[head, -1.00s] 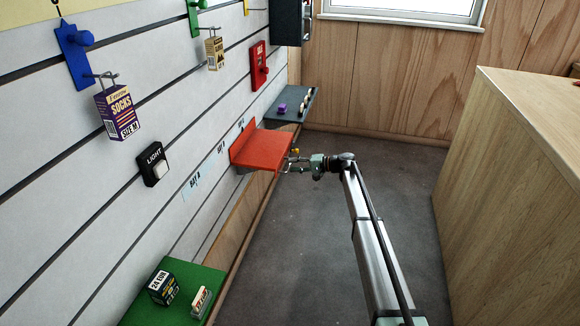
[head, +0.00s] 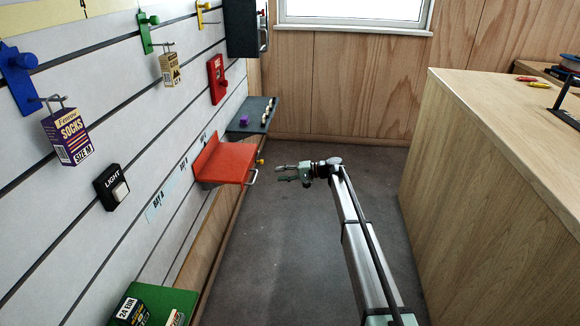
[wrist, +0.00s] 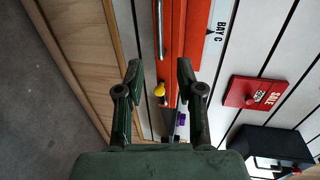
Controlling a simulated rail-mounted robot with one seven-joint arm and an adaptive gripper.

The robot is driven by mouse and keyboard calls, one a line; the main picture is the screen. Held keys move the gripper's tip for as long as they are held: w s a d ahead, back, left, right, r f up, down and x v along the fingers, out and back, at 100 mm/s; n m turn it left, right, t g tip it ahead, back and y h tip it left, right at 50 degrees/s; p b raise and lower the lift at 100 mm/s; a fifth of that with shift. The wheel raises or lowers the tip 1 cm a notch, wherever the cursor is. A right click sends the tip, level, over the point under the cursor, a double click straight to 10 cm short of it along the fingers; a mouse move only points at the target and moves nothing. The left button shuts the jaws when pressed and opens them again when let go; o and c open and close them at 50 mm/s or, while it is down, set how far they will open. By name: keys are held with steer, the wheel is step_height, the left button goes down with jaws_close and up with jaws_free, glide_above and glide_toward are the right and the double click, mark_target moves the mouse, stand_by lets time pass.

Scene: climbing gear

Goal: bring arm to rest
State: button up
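My gripper (head: 287,173) is in the air over the floor, to the right of the red shelf (head: 225,160) and apart from it. Its two fingers are spread with nothing between them. The wrist view also shows my gripper (wrist: 160,80) open, facing the slatted wall, with the red shelf (wrist: 172,45) beyond the fingers. The shelf has a metal handle (head: 253,177) and a yellow knob (head: 260,162) on its front side. My arm (head: 365,245) reaches forward from the bottom right.
A wooden counter (head: 490,170) stands at the right. The slatted wall at the left bears a socks box (head: 68,137), a light switch (head: 112,187), a red sale sign (head: 217,79) and a dark shelf (head: 250,117). A green shelf (head: 185,300) is at the bottom left. The floor (head: 280,240) between is clear.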

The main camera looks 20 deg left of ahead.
steer(key=s+d+f+h, duration=0.4)
steer(key=s+d+f, duration=0.5)
steer(key=s+f, duration=0.15)
steer(key=s+d+f+h, duration=0.3)
steer(key=s+d+f, duration=0.55)
steer(key=f, duration=0.25)
steer(key=s+d+f+h, duration=0.2)
steer(key=s+d+f, duration=0.25)
steer(key=s, duration=0.25)
steer(key=s+d+f+m+g+h, duration=0.1)
steer(key=s+d+f, duration=0.2)
steer(key=s+d, duration=0.35)
steer(key=s+d+f+h, duration=0.2)
steer(key=s+d+f, duration=0.25)
steer(key=s, duration=0.25)
steer(key=s+d+g+h, duration=0.1)
steer(key=s+d, duration=0.5)
steer(key=s, duration=0.6)
steer(key=s+d+f+m+g+h, duration=0.15)
steer(key=s+d, duration=0.45)
steer(key=s, duration=0.6)
steer(key=s+d+g+h, duration=0.1)
steer(key=s+d+g, duration=0.1)
steer(key=s+d, duration=0.65)
step_height(320, 180, up, 15)
steer(key=a+t+p, duration=0.1)
steer(key=a+p, duration=0.1)
steer(key=p, duration=1.4)
steer(key=shift+s+t, duration=0.25)
steer(key=shift+t, duration=0.1)
